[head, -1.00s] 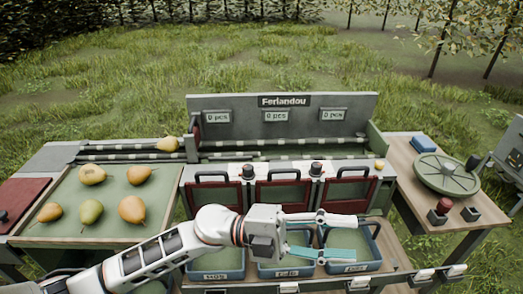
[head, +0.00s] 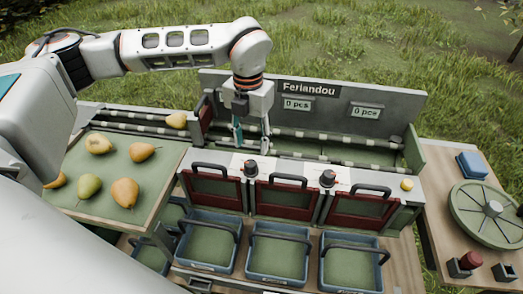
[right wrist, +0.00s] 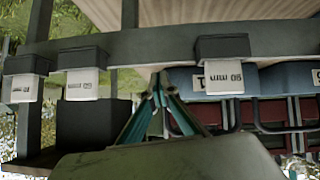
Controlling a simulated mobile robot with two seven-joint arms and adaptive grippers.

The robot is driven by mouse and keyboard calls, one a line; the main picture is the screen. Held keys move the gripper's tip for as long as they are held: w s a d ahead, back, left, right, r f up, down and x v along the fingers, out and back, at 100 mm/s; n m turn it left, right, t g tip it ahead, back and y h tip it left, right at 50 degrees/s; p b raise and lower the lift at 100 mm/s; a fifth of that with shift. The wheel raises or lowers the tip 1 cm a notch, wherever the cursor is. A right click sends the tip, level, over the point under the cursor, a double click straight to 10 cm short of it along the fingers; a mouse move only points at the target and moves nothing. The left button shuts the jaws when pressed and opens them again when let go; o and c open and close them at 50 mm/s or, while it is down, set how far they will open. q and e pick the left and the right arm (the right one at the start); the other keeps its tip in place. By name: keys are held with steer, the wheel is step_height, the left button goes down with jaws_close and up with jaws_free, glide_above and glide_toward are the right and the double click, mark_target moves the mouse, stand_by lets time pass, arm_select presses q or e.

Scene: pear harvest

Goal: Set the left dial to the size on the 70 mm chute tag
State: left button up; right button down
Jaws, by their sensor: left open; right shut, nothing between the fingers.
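The left dial (head: 251,168) is a small dark knob on the pale top strip of the sorter, between the left and middle red gates. A second, similar dial (head: 327,178) stands to its right. My left gripper (head: 251,146) points down, open and empty, just above and behind the left dial; I cannot tell if it touches. My right gripper (right wrist: 158,80) is shut and empty in the right wrist view, near a dark rail. White tags show upside down there: one right of the fingers (right wrist: 223,78), two at left (right wrist: 82,82) (right wrist: 24,88). Their sizes are hard to read.
Red gates (head: 286,205) with dark handles line the sorter front, above blue crates (head: 278,255). A green tray (head: 112,165) of pears is at left. A round green plate (head: 488,213) and a red button (head: 471,260) are on the right table. The sorter's back panel (head: 385,100) rises behind.

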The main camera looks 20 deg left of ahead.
mark_target(251, 163)
arm_select(q)
steer(key=shift+w+a+f, duration=0.1)
steer(key=shift+a, duration=0.15)
step_height(251, 163, down, 6)
steer(key=shift+b, duration=0.55)
steer(key=shift+f, duration=0.4)
steer(key=shift+f+b, duration=0.2)
steer(key=shift+b, duration=0.15)
steer(key=c, duration=1.1)
arm_select(e)
steer(key=shift+w+a+r+t+y, duration=0.1)
steer(key=shift+w+a+t+y, duration=0.05)
steer(key=shift+a, duration=0.3)
steer(key=shift+w+a+r+t+y, duration=0.1)
steer(key=shift+a+t+y, duration=0.05)
steer(key=shift+a, duration=0.3)
